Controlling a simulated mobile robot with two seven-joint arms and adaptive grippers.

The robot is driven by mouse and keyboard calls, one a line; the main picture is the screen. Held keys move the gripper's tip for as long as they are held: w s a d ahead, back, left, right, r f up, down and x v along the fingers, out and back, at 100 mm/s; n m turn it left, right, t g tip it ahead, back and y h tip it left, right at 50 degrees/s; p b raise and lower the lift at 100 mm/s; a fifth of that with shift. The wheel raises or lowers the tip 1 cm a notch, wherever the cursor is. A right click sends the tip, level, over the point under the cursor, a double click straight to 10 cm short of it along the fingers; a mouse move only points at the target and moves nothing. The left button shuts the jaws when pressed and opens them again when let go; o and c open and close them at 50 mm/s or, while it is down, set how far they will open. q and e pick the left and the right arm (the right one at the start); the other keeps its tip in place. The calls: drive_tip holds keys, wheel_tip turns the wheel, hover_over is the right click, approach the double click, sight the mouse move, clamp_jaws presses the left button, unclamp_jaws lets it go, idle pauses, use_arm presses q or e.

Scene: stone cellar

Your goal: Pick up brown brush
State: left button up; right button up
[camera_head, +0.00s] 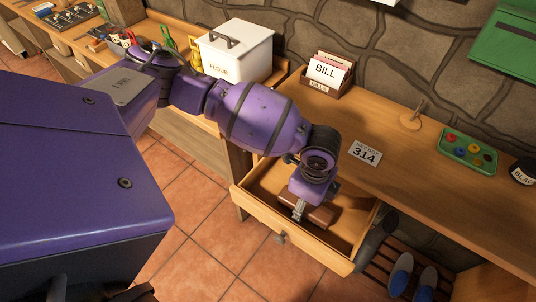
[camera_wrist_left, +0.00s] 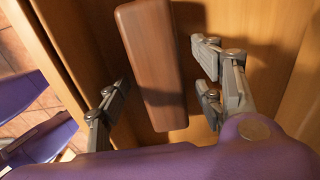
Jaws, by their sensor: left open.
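The brown brush (camera_head: 322,214) lies inside the open wooden drawer (camera_head: 318,254) under the bench, partly hidden by my left gripper (camera_head: 299,210). In the left wrist view the brush (camera_wrist_left: 155,65) is a long brown block with rounded corners, lying on the drawer floor. In that view the open fingers of my left gripper (camera_wrist_left: 162,90) stand apart on either side of the brush's near half, with gaps showing on both sides. Its bristles are not visible. My right gripper is not in view.
On the bench above are a bill box (camera_head: 328,76), a card marked 314 (camera_head: 365,152), a wooden spike holder (camera_head: 411,119) and a green tray (camera_head: 467,152). A white flour tin (camera_head: 236,50) stands further left. Blue shoes (camera_head: 401,275) are on a slatted rack (camera_head: 383,262) right of the drawer.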

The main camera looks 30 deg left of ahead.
use_arm(q)
drive_tip(key=shift+f, duration=0.1)
drive_tip(key=c, duration=1.3)
drive_tip(key=shift+w, duration=0.1)
drive_tip(key=shift+r, duration=0.65)
wheel_tip(320, 180, up, 2)
drive_tip(key=shift+w+r, duration=0.1)
drive_tip(key=shift+r, duration=0.1)
drive_tip(key=s+d+r, duration=0.3)
drive_tip(key=s+d+r+p, duration=0.1)
drive_tip(key=s+d+r, duration=0.2)
drive_tip(key=s, duration=0.1)
drive_tip(key=s+d+r, duration=0.3)
drive_tip(key=s, duration=0.1)
drive_tip(key=shift+d+r+p, duration=0.15)
drive_tip(key=shift+r+p, duration=0.1)
drive_tip(key=shift+p, duration=0.15)
